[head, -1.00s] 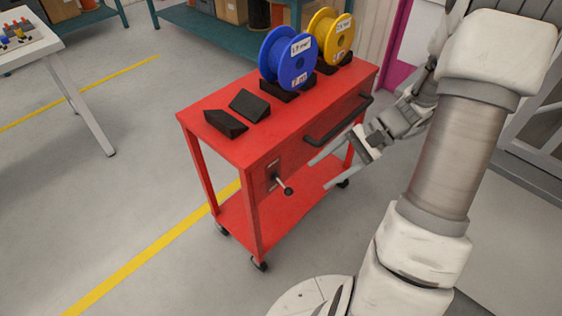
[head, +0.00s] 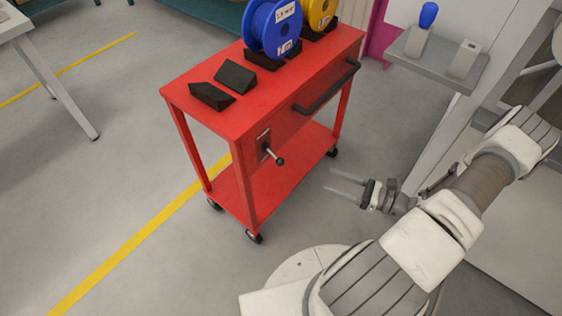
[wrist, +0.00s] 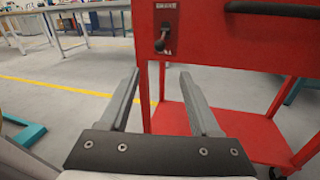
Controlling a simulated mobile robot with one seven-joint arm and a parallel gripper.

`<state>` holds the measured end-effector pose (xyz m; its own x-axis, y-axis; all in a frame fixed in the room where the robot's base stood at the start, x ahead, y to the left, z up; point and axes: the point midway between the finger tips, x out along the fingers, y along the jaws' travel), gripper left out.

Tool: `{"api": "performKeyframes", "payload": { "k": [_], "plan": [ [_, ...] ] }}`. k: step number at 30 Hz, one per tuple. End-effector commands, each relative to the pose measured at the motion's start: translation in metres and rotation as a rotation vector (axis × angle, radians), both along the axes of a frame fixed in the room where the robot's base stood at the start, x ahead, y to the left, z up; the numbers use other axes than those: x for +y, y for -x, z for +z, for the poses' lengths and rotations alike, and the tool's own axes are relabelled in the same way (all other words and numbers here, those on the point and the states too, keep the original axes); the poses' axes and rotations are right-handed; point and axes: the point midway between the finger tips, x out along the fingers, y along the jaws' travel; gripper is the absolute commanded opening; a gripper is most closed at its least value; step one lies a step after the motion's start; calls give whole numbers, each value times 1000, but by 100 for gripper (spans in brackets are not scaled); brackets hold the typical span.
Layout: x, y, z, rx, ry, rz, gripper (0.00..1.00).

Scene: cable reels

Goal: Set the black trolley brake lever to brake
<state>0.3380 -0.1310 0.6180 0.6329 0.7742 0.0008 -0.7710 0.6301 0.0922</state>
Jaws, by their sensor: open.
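In the wrist view the lever (wrist: 161,42) shows ahead, above and between my fingers, pointing slightly down under a small label that I cannot read. My gripper (head: 346,183) is open and empty, to the right of the lever and apart from it in the head view. In the wrist view my gripper's two fingers (wrist: 160,77) are spread wide with nothing between them.
The trolley carries a blue reel (head: 272,30), a yellow reel (head: 322,12) and black wedges (head: 236,75). A black handle (head: 328,90) juts from its side near my arm. A grey shelf (head: 440,62) stands at right. The floor between gripper and trolley is clear.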

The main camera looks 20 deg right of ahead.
Motion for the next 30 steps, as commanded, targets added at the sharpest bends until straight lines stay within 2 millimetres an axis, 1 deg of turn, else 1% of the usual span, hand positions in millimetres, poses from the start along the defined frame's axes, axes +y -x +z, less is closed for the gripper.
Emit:
{"api": "performKeyframes", "payload": {
  "k": [5,18,21,27,30],
  "plan": [
    [19,-14,-1,-1,-4,3,64],
    [94,-74,-1,0,-2,6,64],
    [108,-86,-1,0,0,5,64],
    [127,-103,-1,0,1,3,64],
    [132,-107,0,-1,0,2,64]
  ]
}}
